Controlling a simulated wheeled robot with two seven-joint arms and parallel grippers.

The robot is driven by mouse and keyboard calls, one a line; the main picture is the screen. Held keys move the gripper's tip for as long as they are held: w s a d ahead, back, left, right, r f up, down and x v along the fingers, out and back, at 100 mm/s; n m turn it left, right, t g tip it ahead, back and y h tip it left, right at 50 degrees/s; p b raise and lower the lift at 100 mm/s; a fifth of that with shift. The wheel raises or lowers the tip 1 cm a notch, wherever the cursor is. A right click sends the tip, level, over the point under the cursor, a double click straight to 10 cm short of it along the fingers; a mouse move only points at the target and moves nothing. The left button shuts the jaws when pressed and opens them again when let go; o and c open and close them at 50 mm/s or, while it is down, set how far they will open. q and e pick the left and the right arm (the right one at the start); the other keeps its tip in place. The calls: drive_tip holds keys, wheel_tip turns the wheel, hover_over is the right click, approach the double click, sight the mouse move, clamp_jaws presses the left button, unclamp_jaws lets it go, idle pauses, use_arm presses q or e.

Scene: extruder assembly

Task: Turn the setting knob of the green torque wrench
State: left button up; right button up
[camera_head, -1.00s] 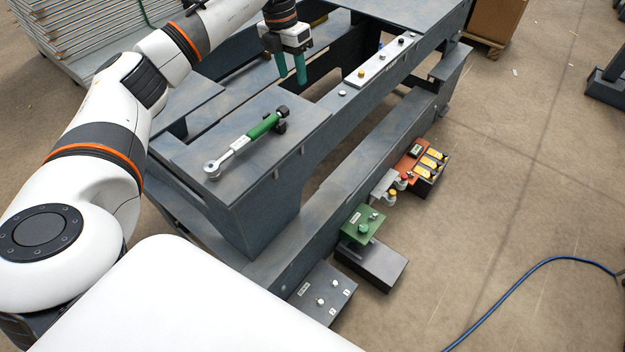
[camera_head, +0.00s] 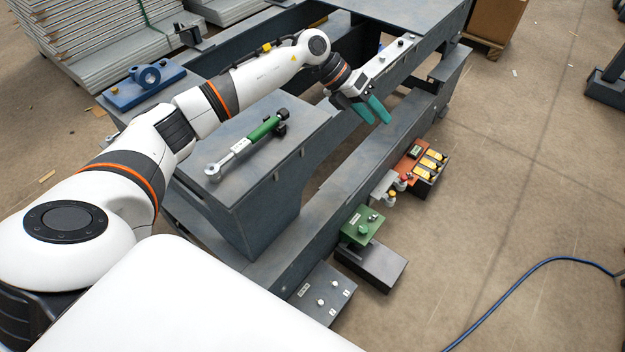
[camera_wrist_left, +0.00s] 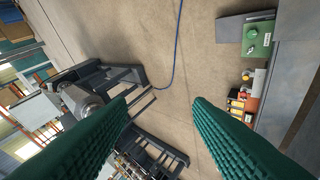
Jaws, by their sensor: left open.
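The green torque wrench (camera_head: 262,130) lies on the grey flat top of the bench's near block, its ratchet head toward the lower left and its dark knob end (camera_head: 282,118) toward the upper right. My left gripper (camera_head: 377,111) is open and empty, with teal fingers, to the right of the wrench and beyond the block's edge. The wrench does not show in that view. My right gripper is not in view.
A green box (camera_head: 362,225), an orange box (camera_head: 410,160) with yellow parts and a grey box (camera_head: 322,293) stand along the bench's right side. A blue fixture (camera_head: 145,85) sits at the back left. A blue cable (camera_head: 520,275) lies on open floor.

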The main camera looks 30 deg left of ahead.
use_arm(q)
drive_tip(key=w+d+f+n+t+h+p, duration=0.1)
drive_tip(key=d+f+n+t+h+p, duration=0.25)
drive_tip(key=d+n+h, duration=0.2)
wheel_tip(320, 180, down, 6)
drive_tip(key=a+f+n+t+y+p, duration=0.1)
drive_tip(key=a+n+t+y+p, duration=0.3)
drive_tip(key=n, duration=0.6)
drive_tip(key=s+a+f+n+y+p, duration=0.2)
drive_tip(key=s+f+n+y, duration=0.2)
drive_tip(key=s+f, duration=0.5)
drive_tip(key=s+a+f+n+y+p, duration=0.2)
drive_tip(key=s+a+f+n+y, duration=0.1)
drive_tip(key=s+f+n, duration=0.6)
wheel_tip(320, 180, down, 4)
drive_tip(key=shift+s+a+f+g+y, duration=0.1)
drive_tip(key=shift+s+a+g+y, duration=0.2)
drive_tip(key=shift+y, duration=0.35)
drive_tip(key=shift+d+n, duration=0.1)
drive_tip(key=shift+n, duration=0.15)
